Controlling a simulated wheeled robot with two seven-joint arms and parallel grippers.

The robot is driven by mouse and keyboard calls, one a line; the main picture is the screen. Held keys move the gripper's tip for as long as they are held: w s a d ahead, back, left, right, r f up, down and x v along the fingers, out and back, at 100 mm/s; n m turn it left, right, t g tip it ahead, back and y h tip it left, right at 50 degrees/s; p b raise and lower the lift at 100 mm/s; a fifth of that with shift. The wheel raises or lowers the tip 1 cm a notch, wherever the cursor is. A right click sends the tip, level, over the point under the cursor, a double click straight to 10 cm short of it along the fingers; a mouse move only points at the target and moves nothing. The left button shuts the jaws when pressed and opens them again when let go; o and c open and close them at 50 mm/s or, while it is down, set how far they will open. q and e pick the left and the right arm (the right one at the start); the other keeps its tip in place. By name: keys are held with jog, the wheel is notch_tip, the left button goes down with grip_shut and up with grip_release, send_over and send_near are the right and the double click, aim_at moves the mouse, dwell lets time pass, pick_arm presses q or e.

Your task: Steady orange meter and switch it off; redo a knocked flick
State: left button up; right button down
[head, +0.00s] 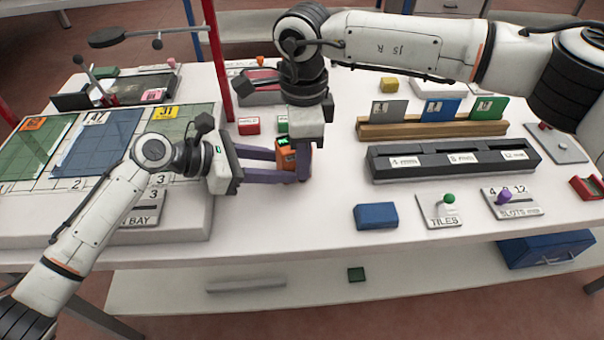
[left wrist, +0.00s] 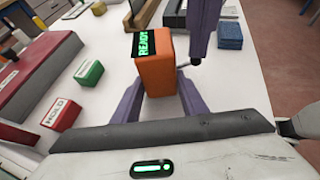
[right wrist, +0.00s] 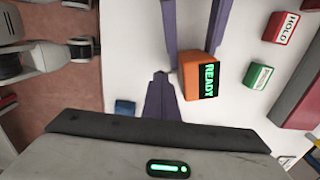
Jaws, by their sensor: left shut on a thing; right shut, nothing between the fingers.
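The orange meter (head: 286,155) stands upright on the white table; its display is lit green and reads READY in both wrist views. My left gripper (left wrist: 160,88) is shut on the meter, one finger on each side. My right gripper (right wrist: 160,85) is shut and empty, pointing down beside the meter. Its fingertips are close to a small dark lever (left wrist: 190,63) on the meter's side; I cannot tell whether they touch. In the head view, my right gripper and its fingers partly hide the meter.
A red HOLD block (head: 249,126) and a green block (head: 282,124) stand just behind the meter. A blue block (head: 376,216) lies to the right, near the TILES switch plate (head: 438,209). A black slotted rack (head: 450,160) is farther right. The table front is clear.

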pick_arm(q)
jog(key=shift+d+r, duration=0.1)
jog(key=shift+r, duration=0.05)
pick_arm(e)
notch_tip(320, 180, up, 7)
jog(key=s, duration=0.1)
jog(key=shift+d, duration=0.2)
dwell(0.4)
jog(key=shift+w+a+f, duration=0.3)
jog(key=shift+w+f, duration=0.45)
jog(key=shift+f, duration=2.45)
jog(key=shift+f, duration=0.35)
notch_tip(320, 180, up, 7)
jog(key=s, duration=0.1)
jog(key=shift+s+d, duration=0.15)
jog(key=shift+d, duration=0.05)
